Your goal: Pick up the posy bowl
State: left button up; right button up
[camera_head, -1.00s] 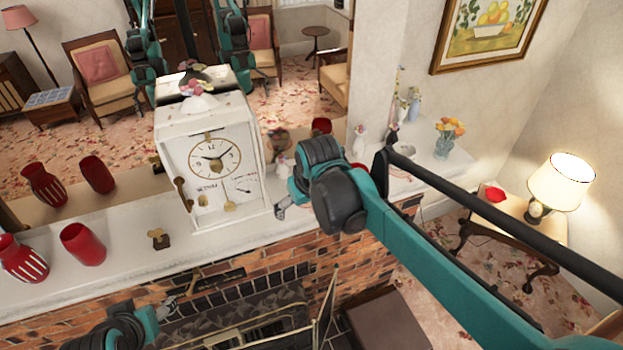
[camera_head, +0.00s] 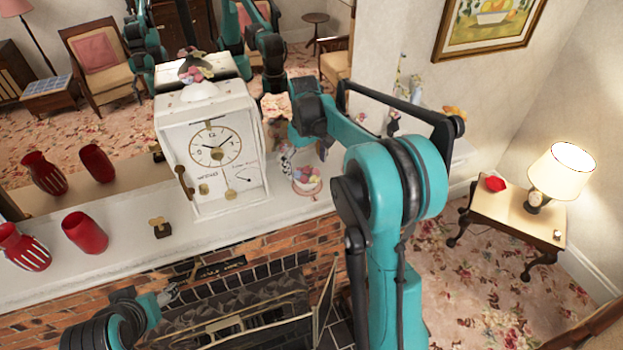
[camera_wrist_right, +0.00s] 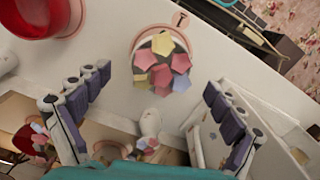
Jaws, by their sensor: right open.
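The posy bowl (camera_head: 306,180), a small pale bowl filled with pink, yellow and lilac flowers, stands on the white mantel just right of the clock. In the right wrist view the bowl (camera_wrist_right: 161,64) lies beyond and between the fingertips, with nothing gripped. My right gripper (camera_wrist_right: 145,95) is open. In the head view this gripper (camera_head: 289,155) is small and partly hidden by its own arm, close behind the bowl. My left gripper (camera_head: 170,294) is low at the left, in front of the fireplace; its jaw opening is too small to judge.
The white clock (camera_head: 212,155) stands close left of the bowl, with flowers on top. A red bowl-like object (camera_wrist_right: 45,15) is close by in the wrist view. Red vases (camera_head: 85,232) stand on the left mantel (camera_head: 120,260). A mirror backs the mantel.

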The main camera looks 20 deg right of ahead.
jog(key=shift+f+p, duration=0.4)
jog(key=shift+f, duration=1.95)
jog(key=shift+a, duration=0.1)
jog(key=c, duration=1.4)
jog(key=shift+r, duration=0.1)
